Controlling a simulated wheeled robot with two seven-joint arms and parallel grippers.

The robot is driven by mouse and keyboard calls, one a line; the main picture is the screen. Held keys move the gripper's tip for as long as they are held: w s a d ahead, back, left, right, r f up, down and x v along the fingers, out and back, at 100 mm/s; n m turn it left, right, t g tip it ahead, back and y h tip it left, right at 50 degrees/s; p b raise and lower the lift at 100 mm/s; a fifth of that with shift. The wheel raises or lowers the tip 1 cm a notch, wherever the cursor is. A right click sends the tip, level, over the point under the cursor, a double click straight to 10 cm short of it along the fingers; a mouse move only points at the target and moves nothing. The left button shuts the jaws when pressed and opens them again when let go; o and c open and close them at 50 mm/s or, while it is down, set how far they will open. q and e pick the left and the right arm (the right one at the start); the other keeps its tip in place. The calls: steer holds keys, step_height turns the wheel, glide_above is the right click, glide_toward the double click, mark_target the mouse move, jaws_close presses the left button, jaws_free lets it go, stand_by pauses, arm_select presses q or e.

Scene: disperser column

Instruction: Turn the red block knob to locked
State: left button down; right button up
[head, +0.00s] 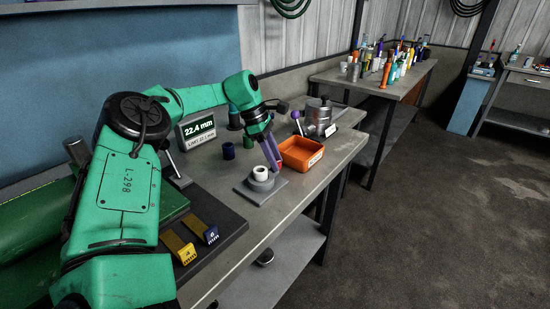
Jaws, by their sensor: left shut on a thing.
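My left arm reaches in from the left, and my left gripper (275,164) points down over the workbench with its purple-grey fingers close together. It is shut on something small. A bit of red (280,167) shows at the fingertips and looks like the red block knob. The fingers hide most of it, so its angle and any locked mark cannot be read. Just in front of the fingers, a white ring (260,173) sits on a round grey block with a square grey base (246,190). My right gripper is not in view.
An orange tray (302,155) stands right of the gripper. Behind it are a purple-knobbed lever (296,116) and a metal pot (318,113). A display (197,132) reads 22.4 mm. Yellow and blue tagged pieces (204,234) lie on a dark mat. The floor at right is clear.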

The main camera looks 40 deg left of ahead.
arm_select(q)
steer(key=shift+r+m, duration=0.1)
steer(key=shift+m, duration=0.2)
steer(key=c, duration=0.5)
jaws_free()
steer(key=shift+a, duration=0.1)
steer(key=shift+c, duration=0.2)
